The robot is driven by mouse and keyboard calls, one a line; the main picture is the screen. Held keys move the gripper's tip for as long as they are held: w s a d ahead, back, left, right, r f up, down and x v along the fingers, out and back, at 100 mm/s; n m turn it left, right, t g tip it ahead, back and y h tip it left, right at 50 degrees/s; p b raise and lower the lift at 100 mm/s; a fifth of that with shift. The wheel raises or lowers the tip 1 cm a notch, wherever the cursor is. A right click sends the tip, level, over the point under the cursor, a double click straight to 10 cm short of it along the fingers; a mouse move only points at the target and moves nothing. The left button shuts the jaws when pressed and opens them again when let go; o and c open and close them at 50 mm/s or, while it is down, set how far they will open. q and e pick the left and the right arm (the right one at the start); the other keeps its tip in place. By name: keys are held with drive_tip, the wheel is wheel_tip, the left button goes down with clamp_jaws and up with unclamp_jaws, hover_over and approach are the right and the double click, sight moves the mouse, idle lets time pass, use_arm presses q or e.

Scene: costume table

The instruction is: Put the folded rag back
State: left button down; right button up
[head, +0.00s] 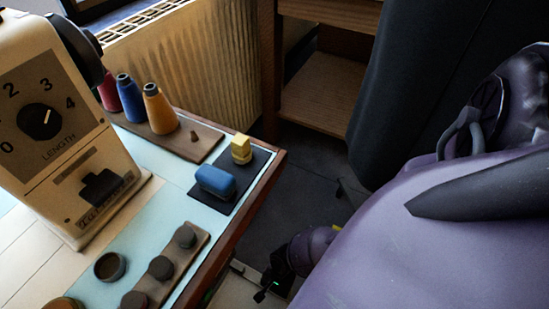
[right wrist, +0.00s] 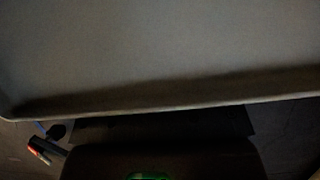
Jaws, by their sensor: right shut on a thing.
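My right gripper (head: 268,288) is low beside the table's right edge, partly hidden by my purple arm. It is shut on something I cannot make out. In the right wrist view, its dark body is at the bottom, and a broad grey surface with a pale edge (right wrist: 150,108) fills the space ahead. I cannot tell whether that surface is the rag or part of the furniture. No clearly recognisable folded rag shows. A blue rounded bundle (head: 216,181) and a yellow block (head: 241,148) lie on a dark mat (head: 254,170). My left gripper is not in view.
The table's wooden edge (head: 251,216) runs diagonally. A cream machine (head: 60,120) with a length dial stands left. Thread cones (head: 159,108) stand on a brown board behind. Dark round pieces (head: 161,268) sit in front. A wooden shelf (head: 318,98) and dark cloth (head: 415,80) are behind.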

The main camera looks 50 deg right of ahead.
sight(275, 292)
drive_tip(key=f, duration=0.1)
drive_tip(key=f+b, duration=0.1)
drive_tip(key=shift+s+f, duration=0.35)
drive_tip(key=shift+s, duration=0.05)
drive_tip(key=shift+w+f+b, duration=0.1)
drive_tip(key=shift+w+b, duration=0.05)
drive_tip(key=shift+b, duration=0.15)
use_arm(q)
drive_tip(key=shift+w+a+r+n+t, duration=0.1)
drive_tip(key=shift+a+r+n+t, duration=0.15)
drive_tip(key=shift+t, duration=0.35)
use_arm(e)
drive_tip(key=shift+w, duration=0.15)
drive_tip(key=o, duration=1)
drive_tip(key=shift+f, duration=0.1)
